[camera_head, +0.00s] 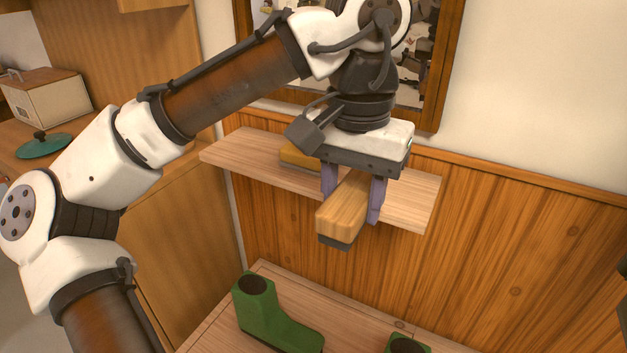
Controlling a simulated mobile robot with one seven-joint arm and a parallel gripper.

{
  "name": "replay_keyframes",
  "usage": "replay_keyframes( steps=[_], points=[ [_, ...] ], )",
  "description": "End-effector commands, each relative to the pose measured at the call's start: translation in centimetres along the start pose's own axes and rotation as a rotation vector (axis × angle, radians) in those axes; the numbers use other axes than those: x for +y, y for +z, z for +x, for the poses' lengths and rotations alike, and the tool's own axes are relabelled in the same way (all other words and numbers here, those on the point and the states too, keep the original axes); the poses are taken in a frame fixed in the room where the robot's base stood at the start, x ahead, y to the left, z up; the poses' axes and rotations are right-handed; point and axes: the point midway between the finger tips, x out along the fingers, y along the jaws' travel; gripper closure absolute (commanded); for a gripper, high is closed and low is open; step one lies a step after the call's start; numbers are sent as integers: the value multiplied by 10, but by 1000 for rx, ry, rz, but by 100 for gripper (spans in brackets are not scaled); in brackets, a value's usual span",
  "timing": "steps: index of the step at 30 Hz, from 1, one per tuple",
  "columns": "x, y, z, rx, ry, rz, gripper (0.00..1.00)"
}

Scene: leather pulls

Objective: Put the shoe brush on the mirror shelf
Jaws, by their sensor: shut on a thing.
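My gripper (352,198) points down with its two purple-grey fingers on either side of the shoe brush (343,212), a light wooden block with a dark underside. It is shut on the brush. The brush is roughly level, and its near end sticks out past the front edge of the mirror shelf (245,157) in the picture. The mirror shelf is a pale wooden board on the wall below the framed mirror (437,75). I cannot tell whether the brush touches the shelf. The brush's far end is hidden by my gripper.
A yellowish wooden object (298,155) lies on the shelf left of my gripper, partly hidden. Below stands a wooden surface with a green boot (268,318) and another green item (408,345). A box (48,103) and a green lid (43,146) sit on the left counter.

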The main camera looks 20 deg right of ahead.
Motion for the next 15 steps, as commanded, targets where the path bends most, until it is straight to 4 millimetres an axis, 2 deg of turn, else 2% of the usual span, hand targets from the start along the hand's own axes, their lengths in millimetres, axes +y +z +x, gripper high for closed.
replay_keyframes(
  steps=[5,15],
  points=[
    [1,-19,2,-1,2,1,75],
    [2,-110,0,-2,3,1,75]
  ],
)
